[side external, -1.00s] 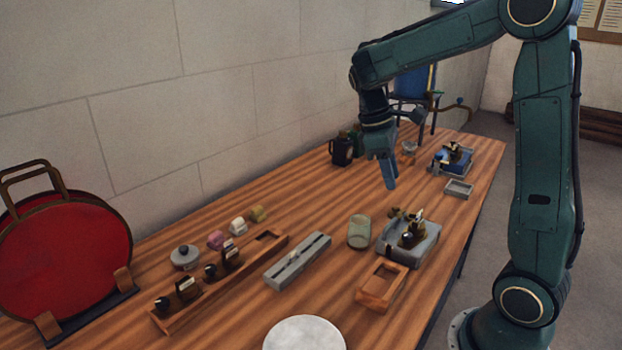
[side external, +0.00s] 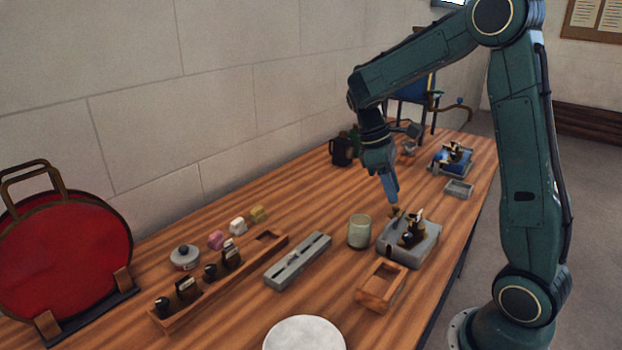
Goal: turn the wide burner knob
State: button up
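A grey burner block (side external: 408,246) stands on the table right of centre, with dark and brass fittings on top. A small brass knob (side external: 395,212) shows at its back left edge. A second burner with a blue body (side external: 452,160) stands farther back. I cannot tell for sure which burner is the wide one. My gripper (side external: 394,198) points down with its blue fingertips just above or at the brass knob of the grey burner. The fingers are seen edge-on, so their gap and any contact are unclear.
A small grey tray (side external: 458,188) sits behind. Bare table lies behind the jar.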

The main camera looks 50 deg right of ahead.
aim_at(407, 234)
jog(key=x, duration=1.1)
jog(key=shift+f, duration=0.1)
grip_shut()
jog(key=shift+d+m+y, duration=0.1)
jog(key=shift+m+y, duration=0.3)
jog(key=shift+m, duration=0.4)
jog(key=m, duration=0.2)
jog(key=m+y, duration=0.1)
jog(key=m, duration=0.1)
jog(key=shift+d+y, duration=0.25)
jog(key=shift+y, duration=0.05)
jog(key=m+y, duration=0.1)
jog(key=m, duration=0.4)
jog(key=shift+s+d+m+t+y, duration=0.1)
jog(key=shift+d+m+t+y, duration=0.05)
jog(key=shift+m+t+y, duration=0.2)
